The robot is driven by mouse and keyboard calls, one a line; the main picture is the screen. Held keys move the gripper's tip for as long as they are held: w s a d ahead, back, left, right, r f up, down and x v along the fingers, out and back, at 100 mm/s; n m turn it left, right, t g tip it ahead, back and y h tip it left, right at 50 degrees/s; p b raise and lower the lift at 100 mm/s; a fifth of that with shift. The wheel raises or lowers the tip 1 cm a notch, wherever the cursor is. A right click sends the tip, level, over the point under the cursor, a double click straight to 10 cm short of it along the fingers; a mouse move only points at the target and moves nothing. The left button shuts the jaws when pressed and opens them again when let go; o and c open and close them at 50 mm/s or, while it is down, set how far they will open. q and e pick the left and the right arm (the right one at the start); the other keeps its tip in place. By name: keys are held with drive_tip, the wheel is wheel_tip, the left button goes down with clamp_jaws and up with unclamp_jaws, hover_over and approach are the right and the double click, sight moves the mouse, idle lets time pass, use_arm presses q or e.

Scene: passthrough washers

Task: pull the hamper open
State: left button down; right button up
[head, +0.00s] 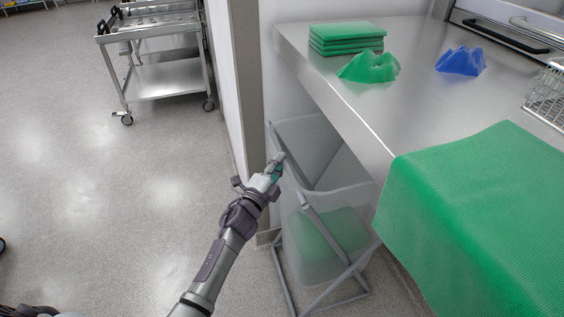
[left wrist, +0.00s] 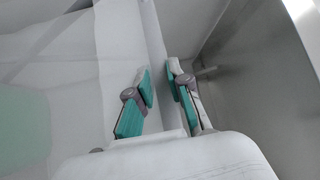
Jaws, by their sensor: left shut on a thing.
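The hamper (head: 350,203) is a pale translucent bag on a grey folding metal frame. It stands on the floor beneath the edge of the steel counter, with something green showing inside it. Its top shows a gap between the near and back panels. My left gripper (head: 276,168) is at the hamper's upper left rim. In the left wrist view the teal-padded fingers (left wrist: 160,92) stand on both sides of a pale rim bar and are shut on it. The exact contact is partly hidden. My right gripper is not in view.
The steel counter (head: 345,108) holds folded green cloths (head: 346,39), a crumpled green cloth (head: 370,67), a blue cloth (head: 461,61) and a wire basket (head: 547,98). A large green cloth (head: 480,215) hangs over its edge. A steel cart (head: 165,78) stands at upper left.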

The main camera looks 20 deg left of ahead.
use_arm(q)
drive_tip(key=s+a, duration=1)
drive_tip(key=a, duration=0.5)
drive_tip(key=s+a, duration=1)
drive_tip(key=a, duration=0.5)
drive_tip(key=shift+s, duration=0.15)
drive_tip(key=c, duration=1.1)
unclamp_jaws()
drive_tip(key=shift+a, duration=0.1)
drive_tip(key=v, duration=1.2)
drive_tip(key=shift+d, duration=0.2)
